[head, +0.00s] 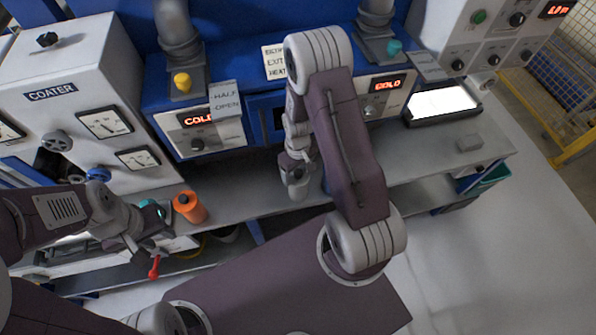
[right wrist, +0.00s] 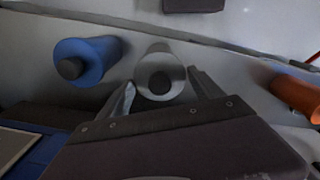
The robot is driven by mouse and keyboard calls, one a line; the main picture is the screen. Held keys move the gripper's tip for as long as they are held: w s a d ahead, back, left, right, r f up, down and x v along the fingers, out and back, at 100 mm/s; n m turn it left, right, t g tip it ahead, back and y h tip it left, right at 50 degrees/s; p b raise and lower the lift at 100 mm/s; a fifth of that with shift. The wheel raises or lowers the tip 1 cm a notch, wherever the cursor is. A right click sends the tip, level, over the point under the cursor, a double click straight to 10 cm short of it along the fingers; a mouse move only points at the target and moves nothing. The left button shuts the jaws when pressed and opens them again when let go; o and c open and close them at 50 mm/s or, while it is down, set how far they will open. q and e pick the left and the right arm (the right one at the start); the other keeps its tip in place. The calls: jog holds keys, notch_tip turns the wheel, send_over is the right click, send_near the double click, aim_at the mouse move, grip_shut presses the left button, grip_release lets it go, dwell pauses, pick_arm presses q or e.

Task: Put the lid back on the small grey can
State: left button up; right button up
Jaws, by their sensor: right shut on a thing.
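My right gripper (head: 296,178) is low over the front bench. In the right wrist view its fingers (right wrist: 163,92) are on either side of a short grey cylinder with a pale round end and a dark centre, which looks like the small grey can (right wrist: 158,62). The gripper is shut on it. My arm hides most of it in the head view. I cannot make out a separate lid. My left gripper (head: 150,248) is at the lower left, beside a small red piece (head: 154,268). Its fingers are too small to tell open or shut.
A blue roller (right wrist: 87,60) is left of the grey cylinder. A grey block (head: 470,144) lies on the bench's right. The coater (head: 80,90) stands at left.

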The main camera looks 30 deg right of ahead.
dwell(0.4)
jog(key=o, duration=1.4)
notch_tip(320, 180, up, 7)
jog(key=p, duration=0.6)
grip_shut()
jog(key=shift+f, duration=0.1)
dwell(0.7)
jog(key=shift+f+b, duration=1.9)
jog(key=shift+f, duration=0.35)
